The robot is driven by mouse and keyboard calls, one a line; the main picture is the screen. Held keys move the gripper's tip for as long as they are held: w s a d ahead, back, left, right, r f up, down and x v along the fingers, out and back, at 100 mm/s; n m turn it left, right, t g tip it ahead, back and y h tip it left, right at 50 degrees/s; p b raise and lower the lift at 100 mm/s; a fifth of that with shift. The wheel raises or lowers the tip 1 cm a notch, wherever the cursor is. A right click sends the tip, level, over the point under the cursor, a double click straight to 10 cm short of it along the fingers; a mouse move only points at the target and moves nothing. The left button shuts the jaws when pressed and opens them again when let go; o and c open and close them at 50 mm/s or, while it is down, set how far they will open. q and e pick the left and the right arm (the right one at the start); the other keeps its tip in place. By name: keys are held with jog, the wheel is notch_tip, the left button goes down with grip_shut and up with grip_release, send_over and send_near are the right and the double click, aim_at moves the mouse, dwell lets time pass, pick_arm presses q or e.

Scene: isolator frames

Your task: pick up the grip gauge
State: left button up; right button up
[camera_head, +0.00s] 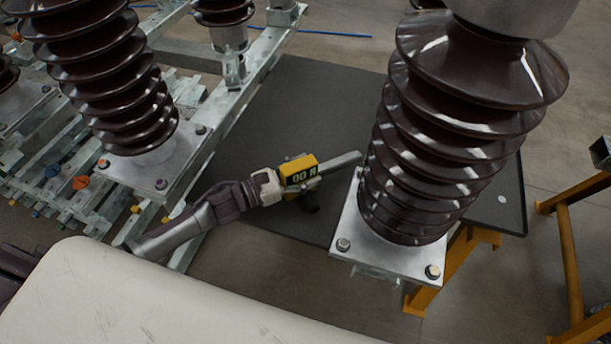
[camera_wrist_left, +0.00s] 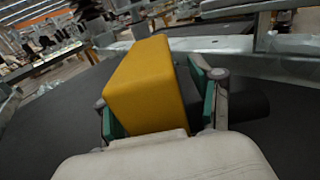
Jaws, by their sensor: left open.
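The grip gauge (camera_head: 299,168) is a yellow box with a dark display, a grey bar pointing right and a black handle below. It is over the dark tabletop, left of the large brown insulator. My left gripper (camera_head: 287,180) reaches it from the left. In the left wrist view the yellow body of the gauge (camera_wrist_left: 148,88) stands between the two green-padded fingers of my left gripper (camera_wrist_left: 157,103). The fingers are open, one on each side; whether either pad touches it I cannot tell. The far side of the gauge is hidden. My right gripper does not show.
The dark table (camera_head: 290,100) has free room behind the gauge. A tall brown ribbed insulator (camera_head: 440,140) on a metal plate (camera_head: 385,258) stands close at right. Another insulator (camera_head: 105,85) stands on a metal frame at left. Yellow-orange stand legs (camera_head: 568,250) are at far right.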

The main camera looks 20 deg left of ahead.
pick_arm(q)
jog(key=shift+w+d, duration=0.15)
jog(key=shift+w, duration=0.05)
grip_shut()
jog(key=shift+r, duration=0.1)
